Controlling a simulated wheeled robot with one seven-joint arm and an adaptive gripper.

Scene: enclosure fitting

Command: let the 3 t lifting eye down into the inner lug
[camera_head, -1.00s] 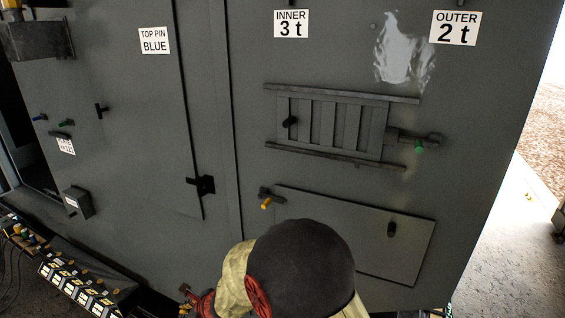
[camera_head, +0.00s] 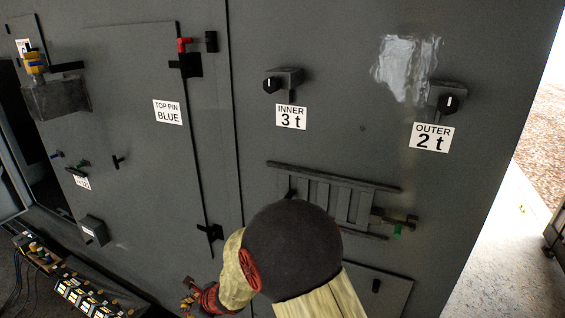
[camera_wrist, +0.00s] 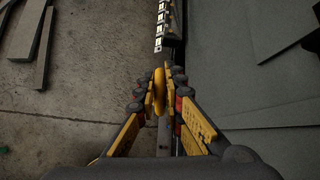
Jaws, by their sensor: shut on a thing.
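My gripper (camera_wrist: 160,78) is shut on a yellow piece (camera_wrist: 159,95), seen nearly edge-on between the fingers in the wrist view. It looks like the lifting eye, but no 3 t mark is readable on it. In the head view my gripper (camera_head: 188,298) is low at the left of my arm, small and partly merged with the arm. The inner lug (camera_head: 283,80) is a dark block with a black round front and white mark, directly above the INNER 3 t label (camera_head: 291,117). My gripper is well below and left of it, apart from it.
The similar outer lug (camera_head: 446,98) stands to the right, above the OUTER 2 t label (camera_head: 432,137). A slatted vent (camera_head: 340,198) and latches project below. A row of labelled units (camera_head: 85,290) lies at lower left and shows in the wrist view (camera_wrist: 163,25). A bracket (camera_head: 57,98) projects at upper left.

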